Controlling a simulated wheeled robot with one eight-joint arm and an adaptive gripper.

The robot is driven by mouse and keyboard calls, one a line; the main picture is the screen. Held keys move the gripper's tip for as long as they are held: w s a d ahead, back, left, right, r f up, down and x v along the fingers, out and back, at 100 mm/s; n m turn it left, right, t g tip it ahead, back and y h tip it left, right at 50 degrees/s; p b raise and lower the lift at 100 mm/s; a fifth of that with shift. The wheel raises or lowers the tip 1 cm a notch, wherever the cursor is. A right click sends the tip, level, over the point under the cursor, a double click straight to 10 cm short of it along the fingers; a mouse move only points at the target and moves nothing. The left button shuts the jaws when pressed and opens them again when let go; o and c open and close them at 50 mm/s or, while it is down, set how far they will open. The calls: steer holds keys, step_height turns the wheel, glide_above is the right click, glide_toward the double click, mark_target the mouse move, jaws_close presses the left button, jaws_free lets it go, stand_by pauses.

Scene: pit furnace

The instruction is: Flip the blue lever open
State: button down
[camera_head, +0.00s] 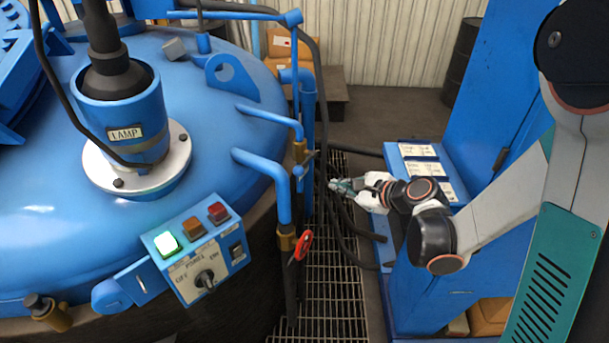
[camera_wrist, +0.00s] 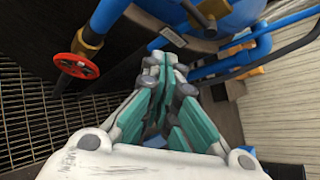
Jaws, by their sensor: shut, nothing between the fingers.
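A brass valve (camera_head: 300,151) sits on the upper blue pipe beside the furnace lid in the head view.
A red handwheel (camera_head: 304,244) on the lower pipe also shows in the wrist view (camera_wrist: 77,66). A control box (camera_head: 200,250) with a lit green button is on the furnace's side. Dark hoses run beside my gripper.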

mark_target(306, 162)
stand_by(0.3)
steer(key=b+x, duration=0.3)
steer(key=x, duration=0.7)
steer(key=a+r, duration=0.1)
steer(key=s+a+r, duration=0.1)
steer(key=r, duration=0.1)
steer(key=shift+s+r, duration=0.1)
steer(key=shift+r, duration=0.15)
